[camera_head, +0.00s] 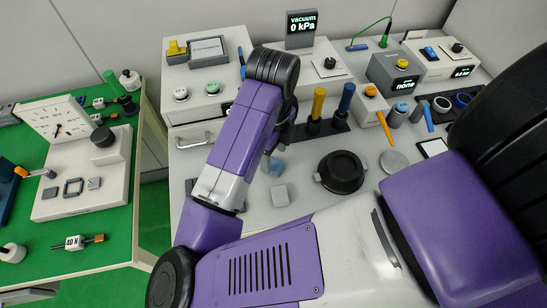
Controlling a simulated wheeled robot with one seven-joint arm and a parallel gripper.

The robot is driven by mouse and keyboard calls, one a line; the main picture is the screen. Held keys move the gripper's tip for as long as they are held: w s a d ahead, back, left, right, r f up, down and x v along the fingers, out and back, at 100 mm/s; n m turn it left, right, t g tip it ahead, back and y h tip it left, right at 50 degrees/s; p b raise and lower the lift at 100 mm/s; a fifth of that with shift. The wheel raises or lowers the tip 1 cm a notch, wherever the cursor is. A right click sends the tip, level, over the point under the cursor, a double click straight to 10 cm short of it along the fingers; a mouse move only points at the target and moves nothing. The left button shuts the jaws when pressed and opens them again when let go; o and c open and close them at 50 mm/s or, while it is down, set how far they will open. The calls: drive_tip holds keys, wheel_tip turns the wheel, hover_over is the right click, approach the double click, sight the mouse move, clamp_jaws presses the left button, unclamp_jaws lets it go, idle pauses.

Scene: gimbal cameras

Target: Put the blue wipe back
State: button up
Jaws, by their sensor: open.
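A small light-blue piece (277,167), which looks like the blue wipe, lies on the grey bench (240,222) just beyond a pale grey block (280,195). My gripper (270,158) points down right beside the blue piece, slightly to its left in the picture. It is open, though my purple arm hides most of it. I cannot tell whether a finger touches the blue piece or whether the piece lies between the fingers.
A black round dish (341,172) stands right of the block. A blue cylinder (346,98) and a yellow cylinder (317,104) stand upright in a black rack behind. Instrument boxes line the back. A green table (95,245) with gauges stands left, across a gap.

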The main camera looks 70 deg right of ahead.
sight(274, 164)
wheel_tip(274, 164, up, 9)
drive_tip(key=p, duration=0.1)
idle(0.7)
